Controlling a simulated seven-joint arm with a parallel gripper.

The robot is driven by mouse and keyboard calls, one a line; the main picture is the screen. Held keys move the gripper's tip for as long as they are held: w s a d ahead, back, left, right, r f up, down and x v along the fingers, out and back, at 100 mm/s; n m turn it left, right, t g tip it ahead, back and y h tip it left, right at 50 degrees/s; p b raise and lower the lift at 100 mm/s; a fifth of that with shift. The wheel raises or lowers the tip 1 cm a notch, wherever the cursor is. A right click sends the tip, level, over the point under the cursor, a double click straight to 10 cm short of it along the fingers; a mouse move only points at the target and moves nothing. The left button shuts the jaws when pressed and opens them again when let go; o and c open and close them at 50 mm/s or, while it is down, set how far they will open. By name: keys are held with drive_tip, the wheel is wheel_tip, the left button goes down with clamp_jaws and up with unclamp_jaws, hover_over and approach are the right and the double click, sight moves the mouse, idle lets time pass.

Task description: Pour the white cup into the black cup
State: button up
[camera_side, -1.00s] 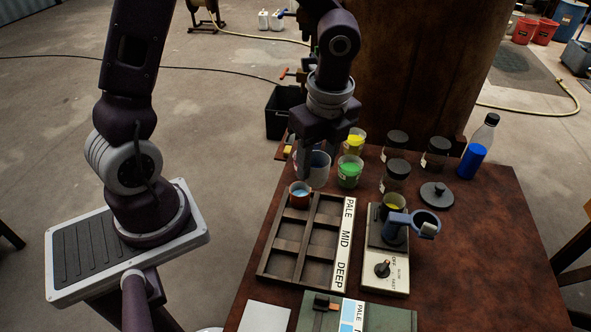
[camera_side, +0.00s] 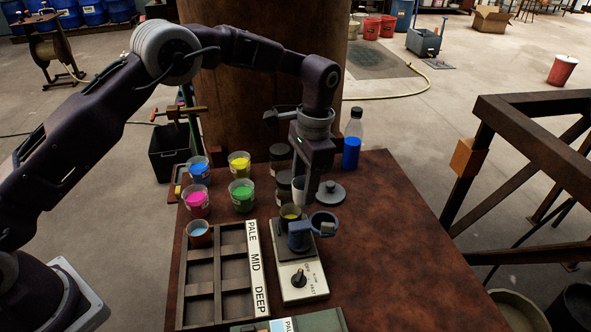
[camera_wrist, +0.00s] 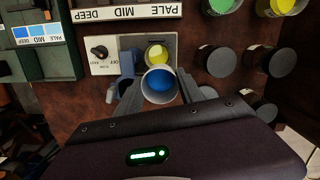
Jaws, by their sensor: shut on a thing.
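My gripper (camera_side: 303,186) is shut on the white cup (camera_side: 299,192), above the back of the stirrer plate. In the wrist view the white cup (camera_wrist: 158,69) sits between the fingers, with blue liquid inside. The black cup (camera_side: 290,222) stands on the stirrer (camera_side: 301,283) and holds yellow liquid. It shows just beyond the white cup in the wrist view (camera_wrist: 156,52). The white cup is close behind and above the black cup; any contact between them cannot be told. The fingers partly hide the white cup in the side view.
A blue clamp ring (camera_side: 323,225) stands beside the black cup. Blue, pink, yellow and green cups (camera_side: 241,195) are to the left. Dark-lidded jars (camera_side: 284,185), a loose lid (camera_side: 331,193) and a blue bottle (camera_side: 352,150) are close by. A wooden rack (camera_side: 217,277) lies left of the stirrer.

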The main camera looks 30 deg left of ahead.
drive_tip(key=shift+f, duration=0.3)
drive_tip(key=shift+t, duration=0.3)
drive_tip(key=t+h, duration=0.3)
drive_tip(key=shift+s+a+r+t, duration=0.2)
drive_tip(key=shift+r+t, duration=0.1)
drive_tip(key=shift+t, duration=0.1)
drive_tip(key=t+h, duration=0.2)
drive_tip(key=t, duration=0.1)
drive_tip(key=shift+s+a+r, duration=0.1)
drive_tip(key=shift+s+r, duration=0.1)
drive_tip(key=shift+r, duration=0.15)
drive_tip(key=shift+c, duration=0.2)
drive_tip(key=shift+s+a+r+t+h, duration=0.15)
drive_tip(key=shift+t+h, duration=0.25)
drive_tip(key=shift+t, duration=0.2)
drive_tip(key=shift+s+d+t+h, duration=0.1)
drive_tip(key=shift+t+h, duration=0.3)
drive_tip(key=shift+t, duration=0.2)
drive_tip(key=t+h, duration=0.2)
drive_tip(key=t, duration=0.1)
drive_tip(key=s+a+t+h, duration=0.1)
drive_tip(key=t+h, duration=0.1)
drive_tip(key=t, duration=0.1)
drive_tip(key=s+t+h, duration=0.1)
drive_tip(key=t+h, duration=0.1)
drive_tip(key=t, duration=0.1)
drive_tip(key=shift+a+r, duration=0.3)
